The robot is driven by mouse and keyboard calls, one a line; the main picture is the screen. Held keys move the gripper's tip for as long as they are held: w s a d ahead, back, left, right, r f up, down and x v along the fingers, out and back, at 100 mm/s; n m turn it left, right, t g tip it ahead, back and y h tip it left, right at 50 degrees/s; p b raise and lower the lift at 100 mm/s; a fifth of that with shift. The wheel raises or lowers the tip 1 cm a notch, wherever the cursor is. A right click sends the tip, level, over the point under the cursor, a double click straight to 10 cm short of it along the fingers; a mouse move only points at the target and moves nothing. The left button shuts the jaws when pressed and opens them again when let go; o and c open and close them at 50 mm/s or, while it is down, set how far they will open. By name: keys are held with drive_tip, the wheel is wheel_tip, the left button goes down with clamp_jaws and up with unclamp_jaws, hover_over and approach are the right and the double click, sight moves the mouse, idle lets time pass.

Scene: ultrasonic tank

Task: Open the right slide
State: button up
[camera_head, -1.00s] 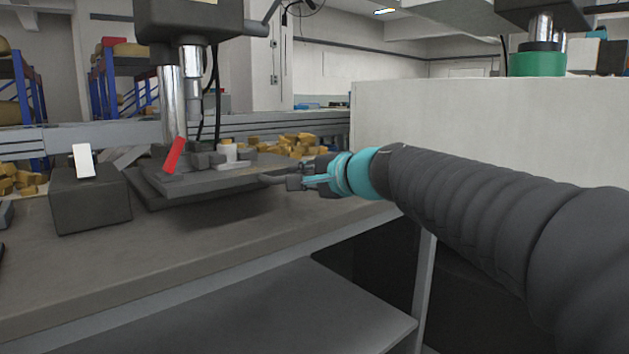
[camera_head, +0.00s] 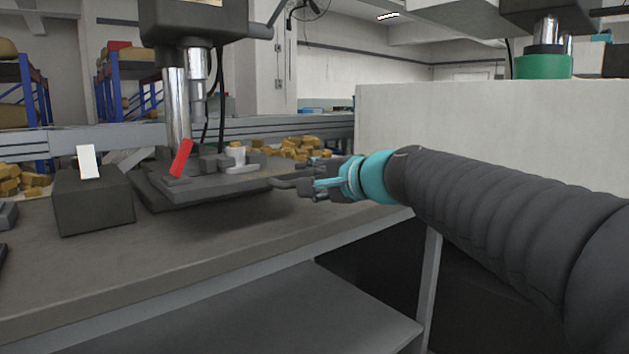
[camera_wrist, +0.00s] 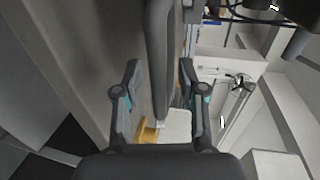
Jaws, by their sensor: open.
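A dark grey slide plate (camera_head: 215,185) lies under the column of a press-like machine on the bench, with a red lever (camera_head: 181,158) standing tilted on it. My gripper (camera_head: 287,178) is at the plate's right edge, reaching in from the right. In the wrist view my gripper (camera_wrist: 160,72) is open, one finger on each side of a long dark grey edge (camera_wrist: 160,50) that runs between them. Gaps show at both fingers, and I cannot tell whether either touches it. Which part of the slide this edge is cannot be told.
A grey box (camera_head: 93,205) with a white tab (camera_head: 88,161) stands left of the plate. The press head (camera_head: 195,22) hangs above. A pale wall panel (camera_head: 490,130) rises behind my arm. The bench top (camera_head: 190,240) in front is clear.

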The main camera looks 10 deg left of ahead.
drive_tip(key=v, duration=1.2)
